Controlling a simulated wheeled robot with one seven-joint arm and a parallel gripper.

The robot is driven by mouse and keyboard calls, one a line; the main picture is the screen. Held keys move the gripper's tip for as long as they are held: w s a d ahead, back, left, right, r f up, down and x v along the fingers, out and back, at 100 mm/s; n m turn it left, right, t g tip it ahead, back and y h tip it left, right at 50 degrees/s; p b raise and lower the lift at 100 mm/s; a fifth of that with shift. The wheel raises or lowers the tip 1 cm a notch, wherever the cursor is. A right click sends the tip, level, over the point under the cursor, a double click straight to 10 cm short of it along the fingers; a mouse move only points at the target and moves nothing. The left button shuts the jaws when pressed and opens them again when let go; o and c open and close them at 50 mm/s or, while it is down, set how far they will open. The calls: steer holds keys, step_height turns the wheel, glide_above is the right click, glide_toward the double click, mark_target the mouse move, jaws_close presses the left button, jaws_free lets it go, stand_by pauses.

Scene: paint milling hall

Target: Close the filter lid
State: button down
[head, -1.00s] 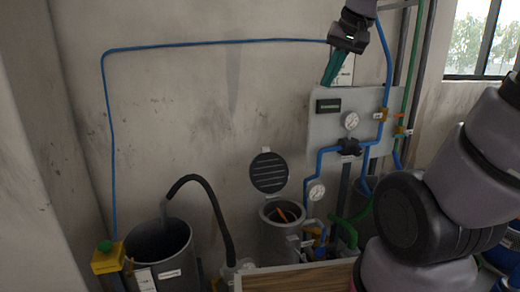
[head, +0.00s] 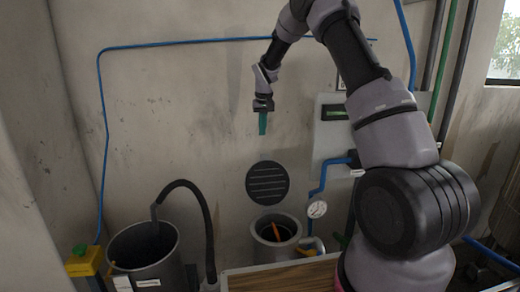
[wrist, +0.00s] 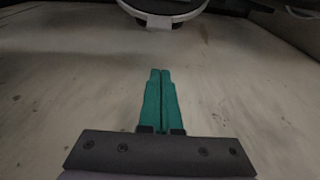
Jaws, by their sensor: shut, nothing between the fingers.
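The filter lid (head: 267,183) is a dark round disc with ribs, standing open and upright behind the filter housing.
A grey open drum (head: 174,272) with a black hose (head: 205,215) stands to the left. A pressure gauge (head: 317,209) and blue pipes are right of the housing. A wooden-topped surface (head: 285,277) lies in front.

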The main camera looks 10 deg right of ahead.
step_height(320, 180, down, 11)
steer(key=w, duration=0.2)
steer(key=s+r, duration=0.2)
steer(key=s, duration=0.1)
steer(key=shift+s+a+r, duration=0.1)
steer(key=shift+s+r, duration=0.05)
steer(key=shift+r, duration=0.05)
stand_by(0.3)
